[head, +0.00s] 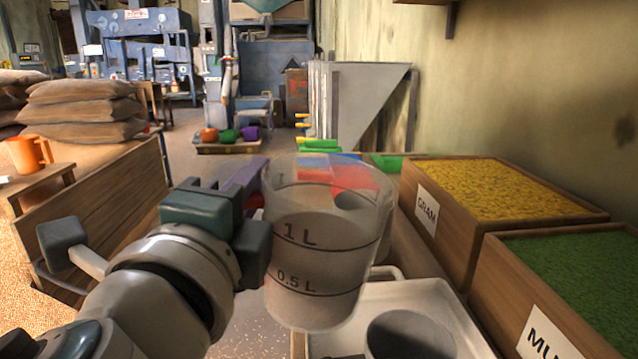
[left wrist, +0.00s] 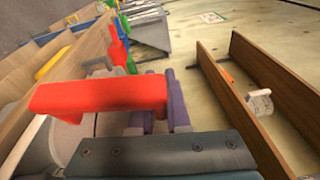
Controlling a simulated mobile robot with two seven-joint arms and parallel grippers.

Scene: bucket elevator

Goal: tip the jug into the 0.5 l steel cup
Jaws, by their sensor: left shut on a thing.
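The jug (head: 318,265) is a clear measuring vessel with 1 L and 0.5 L marks, upright or nearly so in the middle of the head view. A pale brownish content seems to fill it to just above the 1 L line. My left gripper (head: 252,200) is shut on the jug at its left side. In the left wrist view a red bar, apparently the jug's handle (left wrist: 100,95), lies by the purple fingers (left wrist: 175,105). A grey steel cup (head: 410,338) stands below and right of the jug, cut by the lower edge. I read no size on it. My right gripper is out of view.
The cup stands on a pale tray (head: 440,300). Wooden crates of yellow grain (head: 500,190) and green grain (head: 575,265) line the right. Colored bins (head: 318,145) lie behind the jug.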

